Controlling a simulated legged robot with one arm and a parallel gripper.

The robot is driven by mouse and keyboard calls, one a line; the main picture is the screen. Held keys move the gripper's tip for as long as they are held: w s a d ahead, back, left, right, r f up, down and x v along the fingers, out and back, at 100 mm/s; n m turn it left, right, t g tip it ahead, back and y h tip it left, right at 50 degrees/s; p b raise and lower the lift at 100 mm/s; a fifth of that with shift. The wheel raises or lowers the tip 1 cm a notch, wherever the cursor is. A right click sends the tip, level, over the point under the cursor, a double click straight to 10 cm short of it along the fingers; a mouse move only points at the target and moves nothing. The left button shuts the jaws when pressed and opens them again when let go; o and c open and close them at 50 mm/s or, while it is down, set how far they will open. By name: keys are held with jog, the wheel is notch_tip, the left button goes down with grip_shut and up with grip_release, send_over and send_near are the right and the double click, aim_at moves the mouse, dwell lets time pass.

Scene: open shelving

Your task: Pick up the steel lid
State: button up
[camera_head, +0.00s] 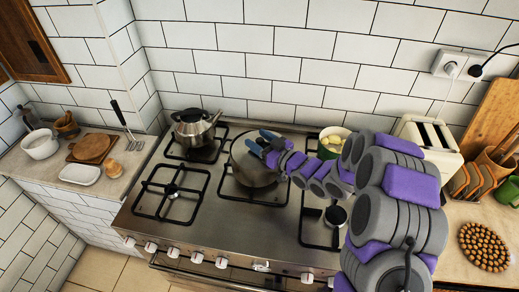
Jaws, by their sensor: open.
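The steel lid (250,171) shows as a round grey metal disc over the middle burner of the stove. Whether a pan lies under it cannot be told. My gripper (259,141) is over the lid's far part, with blue fingertips apart. It is open, with nothing visibly held. The gripper and the end of my arm hide part of the lid, including any knob. I cannot tell whether the fingers touch it.
A steel kettle (195,129) stands on the back left burner. A green pot (333,141) with food stands behind my arm. A cream toaster (431,139) is at the right. The front left burner (171,192) is empty. A tiled wall (290,72) closes off the back.

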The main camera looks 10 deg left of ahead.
jog(key=shift+d, duration=0.2)
jog(key=c, duration=0.4)
jog(key=shift+a, duration=0.15)
grip_shut()
jog(key=shift+r, duration=0.1)
